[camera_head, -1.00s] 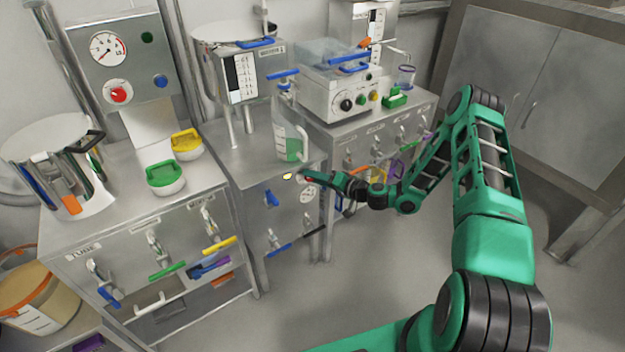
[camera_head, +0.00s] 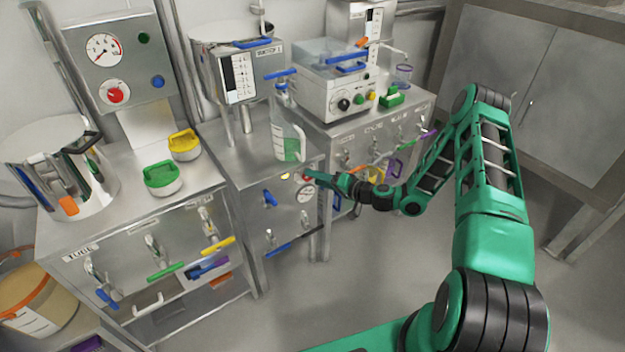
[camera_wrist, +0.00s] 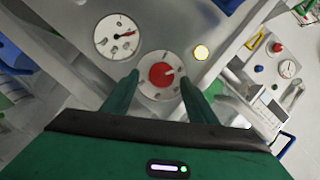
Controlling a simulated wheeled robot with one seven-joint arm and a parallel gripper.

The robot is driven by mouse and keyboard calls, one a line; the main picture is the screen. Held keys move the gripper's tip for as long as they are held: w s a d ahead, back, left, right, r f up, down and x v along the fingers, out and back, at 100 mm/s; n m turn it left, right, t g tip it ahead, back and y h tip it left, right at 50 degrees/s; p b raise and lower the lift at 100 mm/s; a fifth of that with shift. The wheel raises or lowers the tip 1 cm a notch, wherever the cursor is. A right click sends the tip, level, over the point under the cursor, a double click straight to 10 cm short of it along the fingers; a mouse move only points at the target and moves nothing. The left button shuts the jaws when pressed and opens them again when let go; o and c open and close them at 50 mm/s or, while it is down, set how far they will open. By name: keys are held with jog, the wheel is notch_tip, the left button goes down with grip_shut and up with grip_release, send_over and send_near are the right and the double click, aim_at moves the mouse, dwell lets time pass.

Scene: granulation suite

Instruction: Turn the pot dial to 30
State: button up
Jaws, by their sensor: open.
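A red dial (camera_wrist: 162,74) with a white pointer sits on a round white scale plate, on the front of the middle steel cabinet. In the wrist view the pointer is turned toward the right. The scale numbers are too small to read. My gripper (camera_wrist: 159,78) is open, with one finger on each side of the dial in the picture; I cannot tell whether they touch it. In the head view my gripper (camera_head: 313,176) is at the cabinet front and mostly hides the dial. A round gauge (camera_wrist: 117,36) with a red-marked face is beside the dial.
A lit yellow lamp (camera_wrist: 200,52) is close to the dial. A bottle with green liquid (camera_head: 290,140) stands on top near the edge. Another red dial (camera_head: 116,95) is on the left panel. The floor ahead is open.

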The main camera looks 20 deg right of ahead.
jog(key=v, duration=0.8)
jog(key=shift+s+d, duration=0.25)
jog(key=s+d+r+g+h, duration=0.3)
jog(key=s+r, duration=0.6)
jog(key=s, duration=0.5)
jog(key=s+d+r+m+g+h, duration=0.1)
jog(key=s+d+r+g+h, duration=0.2)
jog(key=s+r, duration=0.7)
jog(key=s+d+r+m+g+h, duration=0.1)
jog(key=s+d+r+g+h, duration=0.2)
jog(key=s, duration=1.5)
notch_tip(320, 180, up, 6)
jog(key=g, duration=0.3)
jog(key=shift+d+r+g, duration=0.2)
jog(key=shift+d+g, duration=0.05)
jog(key=shift+g, duration=0.05)
